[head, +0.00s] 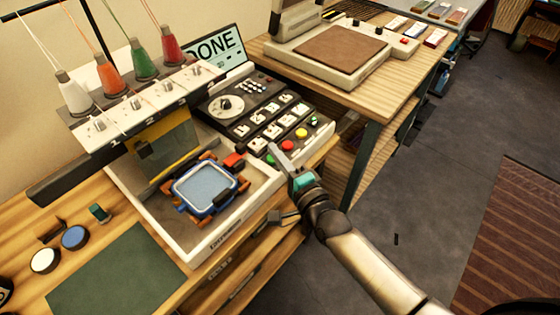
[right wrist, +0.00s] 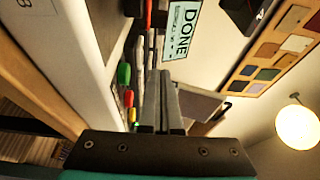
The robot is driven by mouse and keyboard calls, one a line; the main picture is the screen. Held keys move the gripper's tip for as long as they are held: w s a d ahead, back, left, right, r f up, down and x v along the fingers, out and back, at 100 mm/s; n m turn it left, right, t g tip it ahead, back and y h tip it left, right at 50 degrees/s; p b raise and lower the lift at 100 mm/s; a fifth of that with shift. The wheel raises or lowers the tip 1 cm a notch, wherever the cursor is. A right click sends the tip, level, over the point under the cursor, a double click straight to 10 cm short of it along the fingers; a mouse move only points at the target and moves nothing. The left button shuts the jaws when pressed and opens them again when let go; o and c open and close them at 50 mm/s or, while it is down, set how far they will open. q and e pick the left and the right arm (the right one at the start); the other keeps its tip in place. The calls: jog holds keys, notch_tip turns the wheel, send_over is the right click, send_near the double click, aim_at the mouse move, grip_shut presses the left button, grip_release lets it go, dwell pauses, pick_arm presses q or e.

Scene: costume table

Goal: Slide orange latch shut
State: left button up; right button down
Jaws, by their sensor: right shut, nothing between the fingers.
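A blue hoop frame (head: 207,187) holding pale blue cloth lies on the white bed of the embroidery machine (head: 215,240). Orange pieces (head: 172,187) sit around the frame's edge, and a red-orange block (head: 233,160) sits at its upper right corner. I cannot tell which of these is the latch or how far it is slid. My right gripper (head: 275,151) is shut and empty, to the right of the hoop near the button panel. Its closed fingers (right wrist: 161,75) also show in the right wrist view. My left gripper is not in view.
A control panel (head: 262,115) with red, yellow and green buttons stands behind the hoop, beside a screen (head: 215,48) reading DONE. Thread spools (head: 110,75) stand above. A green mat (head: 120,275) lies front left. A second table (head: 400,75) stands at the right.

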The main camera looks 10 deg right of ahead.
aim_at(243, 149)
jog(key=b+x, duration=0.1)
jog(key=x, duration=0.4)
jog(key=shift+w+a, duration=0.2)
jog(key=shift+w, duration=0.15)
jog(key=s+a, duration=0.2)
jog(key=shift+a+p, duration=0.3)
jog(key=shift+p, duration=0.1)
jog(key=shift+s+a, duration=0.2)
jog(key=shift+a, duration=0.05)
jog(key=shift+s+a+p, duration=0.55)
jog(key=shift+s+a, duration=0.15)
jog(key=shift+a, duration=0.25)
